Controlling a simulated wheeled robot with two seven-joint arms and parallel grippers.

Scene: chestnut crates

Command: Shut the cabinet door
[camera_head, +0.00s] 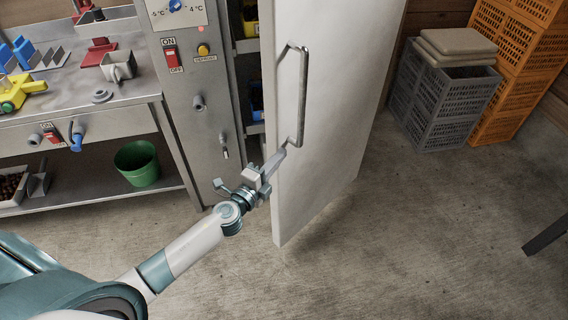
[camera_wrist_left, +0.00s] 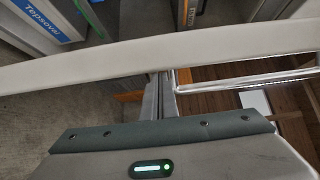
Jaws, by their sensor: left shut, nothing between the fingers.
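The white cabinet door (camera_head: 335,90) stands open, swung out from the grey metal cabinet (camera_head: 190,100). A long metal handle (camera_head: 304,95) runs upright on its face. My left gripper (camera_head: 280,158) is shut and empty, with its fingertips by the lower end of the handle, close to the door. In the left wrist view the door (camera_wrist_left: 80,65) crosses the picture as a pale band, with the shut fingers (camera_wrist_left: 160,90) at it and the handle (camera_wrist_left: 245,84) to their right. I cannot tell whether the fingers touch the door. My right gripper is not in view.
A steel bench (camera_head: 80,110) with tools stands at the left, with a green bucket (camera_head: 137,163) on its lower shelf. Grey crates (camera_head: 435,110) and orange crates (camera_head: 515,70) are stacked at the back right. The floor (camera_head: 400,220) right of the door is mostly clear.

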